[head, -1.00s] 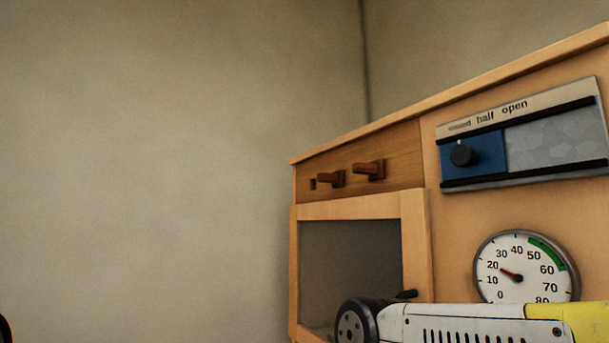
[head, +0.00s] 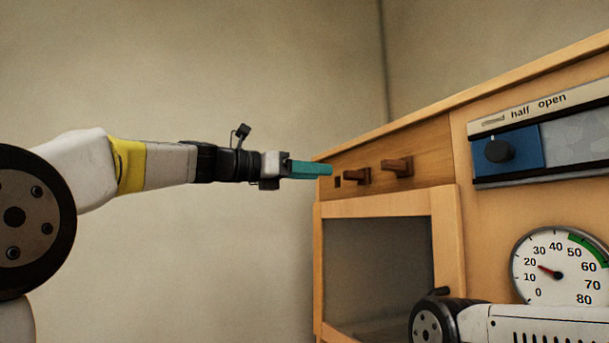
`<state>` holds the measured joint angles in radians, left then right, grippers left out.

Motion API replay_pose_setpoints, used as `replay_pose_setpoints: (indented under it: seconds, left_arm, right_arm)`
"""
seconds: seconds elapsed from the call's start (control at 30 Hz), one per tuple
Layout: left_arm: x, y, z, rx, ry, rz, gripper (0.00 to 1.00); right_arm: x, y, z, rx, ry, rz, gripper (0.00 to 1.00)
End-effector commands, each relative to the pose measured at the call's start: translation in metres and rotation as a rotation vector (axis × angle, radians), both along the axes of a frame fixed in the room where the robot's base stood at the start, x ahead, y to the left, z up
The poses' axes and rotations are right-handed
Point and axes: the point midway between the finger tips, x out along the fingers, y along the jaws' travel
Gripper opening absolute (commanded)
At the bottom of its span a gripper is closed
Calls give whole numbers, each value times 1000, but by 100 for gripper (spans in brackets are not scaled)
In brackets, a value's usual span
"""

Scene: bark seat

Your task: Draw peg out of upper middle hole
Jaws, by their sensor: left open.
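My left gripper (head: 325,170), with teal fingers, reaches in from the left. It is open and appears in front of the panel's left edge, left of the middle peg. I see no contact with a peg. My right gripper is out of view.
Below the pegs is a framed window (head: 447,240) with a dark handle (head: 438,292). To the right are a sliding plate with a black knob (head: 500,150) and a round dial (head: 562,265). My right arm crosses the bottom right. The wall side is free.

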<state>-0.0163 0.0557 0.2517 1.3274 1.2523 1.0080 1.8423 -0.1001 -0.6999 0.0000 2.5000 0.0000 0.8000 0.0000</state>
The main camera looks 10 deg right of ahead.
Motion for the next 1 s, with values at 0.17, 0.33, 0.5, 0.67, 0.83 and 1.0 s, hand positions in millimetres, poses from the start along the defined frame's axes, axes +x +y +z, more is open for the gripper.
replay_pose_setpoints:
  seconds: [0.17,0.33,0.5,0.67,0.83,1.0]
  left_arm:
    - [5,-14,0,-1,4,-3,47]
    - [11,-33,0,-1,3,-3,47]
    - [18,-52,-1,1,1,-3,47]
    - [24,-70,-1,1,0,-3,47]
    - [31,-87,-1,1,0,-1,47]
    - [35,-97,-1,2,1,-1,47]
  right_arm:
    - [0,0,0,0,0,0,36]
    - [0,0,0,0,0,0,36]
    - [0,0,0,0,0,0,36]
    - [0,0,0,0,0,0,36]
    - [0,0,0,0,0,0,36]
    - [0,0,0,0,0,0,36]
